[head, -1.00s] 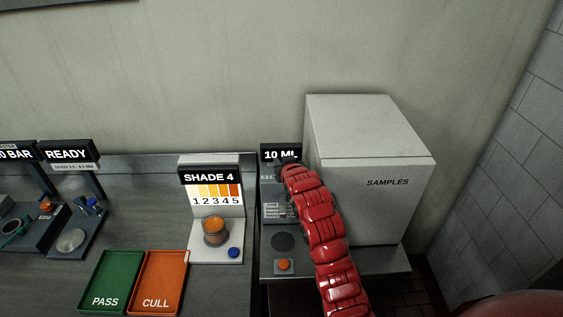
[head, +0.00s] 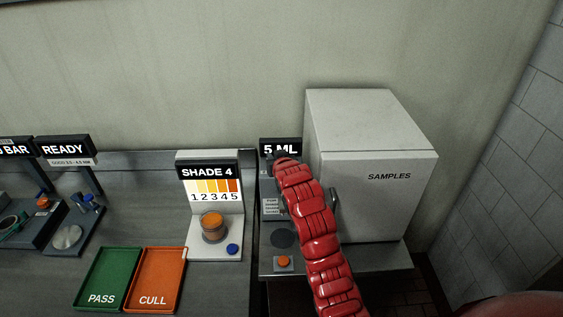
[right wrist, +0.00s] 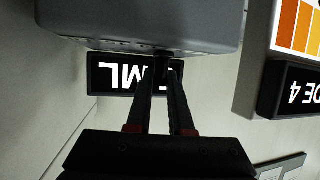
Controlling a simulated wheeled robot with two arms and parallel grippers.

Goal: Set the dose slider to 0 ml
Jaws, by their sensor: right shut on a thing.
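The dose display (head: 281,148) on the dispenser reads 5 ML in the head view. In the right wrist view the display (right wrist: 110,74) appears upside down, its number partly hidden by my fingers. My right gripper (right wrist: 163,70) is shut with its fingertips on a small dark knob (right wrist: 161,53), the dose slider, at the edge of the grey dispenser body (right wrist: 140,20). In the head view my red right arm reaches over the dispenser (head: 270,207), and the slider is hidden behind it. My left gripper is not in view.
The white SAMPLES box (head: 372,190) stands close to the right of my arm. An orange button (head: 283,262) is in front of the dispenser. The SHADE 4 station (head: 210,172) stands to the left, with green PASS (head: 107,277) and orange CULL (head: 158,277) trays before it.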

